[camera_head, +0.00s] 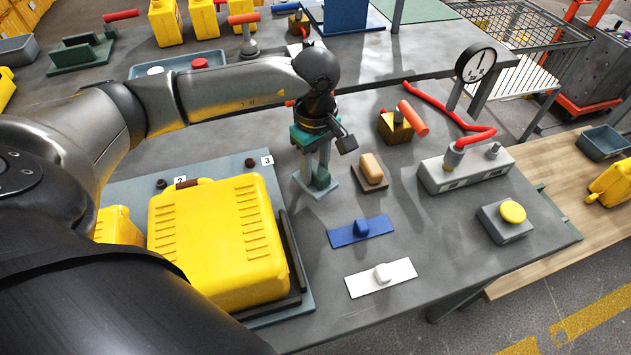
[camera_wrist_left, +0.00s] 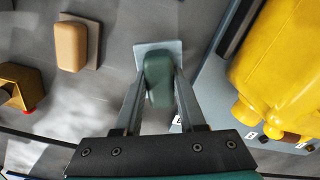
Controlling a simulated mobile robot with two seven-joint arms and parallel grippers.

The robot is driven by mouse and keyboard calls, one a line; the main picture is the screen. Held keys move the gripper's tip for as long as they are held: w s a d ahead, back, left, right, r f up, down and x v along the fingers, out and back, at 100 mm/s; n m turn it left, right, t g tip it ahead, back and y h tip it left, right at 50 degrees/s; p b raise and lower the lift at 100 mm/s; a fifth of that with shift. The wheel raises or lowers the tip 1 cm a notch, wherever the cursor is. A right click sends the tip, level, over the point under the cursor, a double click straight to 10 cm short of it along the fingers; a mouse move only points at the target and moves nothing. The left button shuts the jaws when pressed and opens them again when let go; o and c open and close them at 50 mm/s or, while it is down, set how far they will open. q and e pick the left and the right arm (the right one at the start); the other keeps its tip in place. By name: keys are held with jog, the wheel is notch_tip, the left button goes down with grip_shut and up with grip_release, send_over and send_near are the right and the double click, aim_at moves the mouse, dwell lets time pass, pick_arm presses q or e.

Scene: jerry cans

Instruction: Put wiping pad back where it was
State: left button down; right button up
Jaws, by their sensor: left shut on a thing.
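My left gripper (camera_head: 317,166) points down over the grey table and is shut on a dark green block-shaped grip, which I take to be the wiping pad (camera_head: 321,179). In the left wrist view the wiping pad (camera_wrist_left: 158,80) sits between the two fingers of my left gripper (camera_wrist_left: 160,85). A flat grey-green plate (camera_wrist_left: 143,52) lies under the grip. The plate is at or close to the table top; I cannot tell whether it touches. The fingers hide part of the grip's sides. My right gripper is not in view.
To the right are a tan block on a brown base (camera_head: 371,166), a blue plate with handle (camera_head: 345,236) and a white one (camera_head: 362,284). A brass block with an orange handle (camera_head: 411,118) stands behind.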

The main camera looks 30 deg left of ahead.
aim_at(316, 182)
pick_arm(q)
jog(key=shift+f+b, duration=0.3)
jog(key=shift+f, duration=1.8)
jog(key=shift+f, duration=0.15)
jog(key=c, duration=0.5)
grip_release()
notch_tip(316, 182, up, 12)
jog(key=shift+r+p, duration=0.2)
jog(key=shift+p, duration=0.65)
